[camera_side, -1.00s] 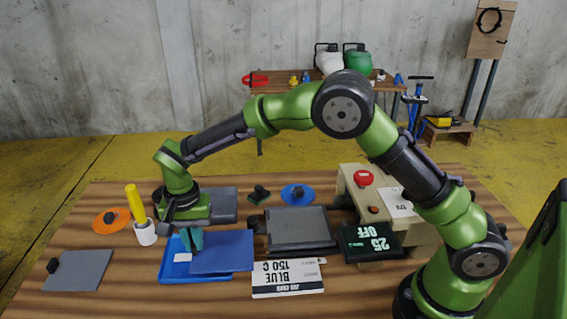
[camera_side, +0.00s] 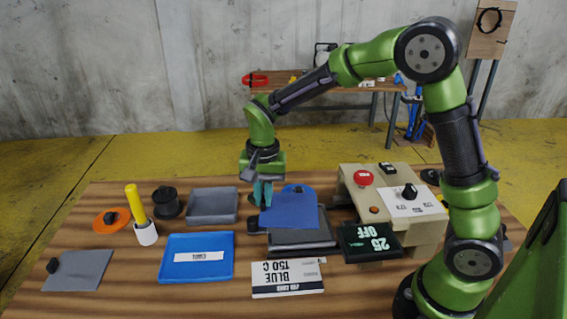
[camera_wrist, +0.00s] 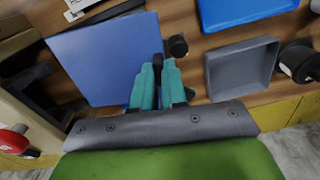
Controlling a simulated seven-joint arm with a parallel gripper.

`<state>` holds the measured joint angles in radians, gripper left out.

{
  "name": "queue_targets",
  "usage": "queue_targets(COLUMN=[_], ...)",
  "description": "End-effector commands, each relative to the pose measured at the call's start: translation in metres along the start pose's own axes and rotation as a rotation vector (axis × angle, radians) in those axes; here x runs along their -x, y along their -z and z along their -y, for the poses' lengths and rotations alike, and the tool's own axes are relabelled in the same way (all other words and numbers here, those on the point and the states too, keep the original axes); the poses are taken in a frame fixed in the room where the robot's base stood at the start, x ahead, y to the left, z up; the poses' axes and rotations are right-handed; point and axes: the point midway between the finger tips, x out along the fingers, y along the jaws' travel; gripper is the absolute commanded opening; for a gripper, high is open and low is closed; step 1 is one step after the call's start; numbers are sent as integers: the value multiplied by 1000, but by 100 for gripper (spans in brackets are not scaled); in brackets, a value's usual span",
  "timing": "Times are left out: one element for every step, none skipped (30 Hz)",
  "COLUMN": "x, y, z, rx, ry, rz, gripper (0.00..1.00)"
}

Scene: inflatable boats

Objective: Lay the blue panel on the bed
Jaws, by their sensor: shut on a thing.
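The blue panel (camera_side: 290,212) is a flat sheet held by one edge in my gripper (camera_side: 262,200), whose teal fingers are shut on it. In the side view it overlaps the rear part of the dark grey bed (camera_side: 302,238), whose front part shows. I cannot tell whether panel and bed touch. In the wrist view the panel (camera_wrist: 100,55) stretches to the left of the fingertips (camera_wrist: 158,68) and hides most of what lies under it.
A job card (camera_side: 287,281) reading BLUE 150 C lies in front. Right of the bed are a "25 OFF" display (camera_side: 349,250) and a beige control box with a red button (camera_side: 363,178).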

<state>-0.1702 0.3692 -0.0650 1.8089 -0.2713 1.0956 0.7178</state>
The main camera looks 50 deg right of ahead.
Motion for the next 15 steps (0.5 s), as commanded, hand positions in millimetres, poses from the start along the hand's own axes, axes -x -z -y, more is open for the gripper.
queue_targets(x=[6,8,10,11,12,11,11,10,9,8,7,4,2,0,-3], y=[11,15,20,19,19,18,17,17,16,16,16,16,16,16,16], z=[-10,-14,-20,-21,-23,-23,-23,-23,-24,-24,-24,-24,-24,-24,-24], rx=[5,17,37,57,72,97,110,120,128,132,135,136,136,135,135], ry=[-1,-4,-9,-13,-15,-20,-22,-24,-26,-26,-27,-27,-27,-27,-27], rz=[0,1,3,7,10,14,16,18,19,20,20,21,21,21,20], gripper=[0,0,0,0,0,0,0,0,0,0,0,0,0,0,0])
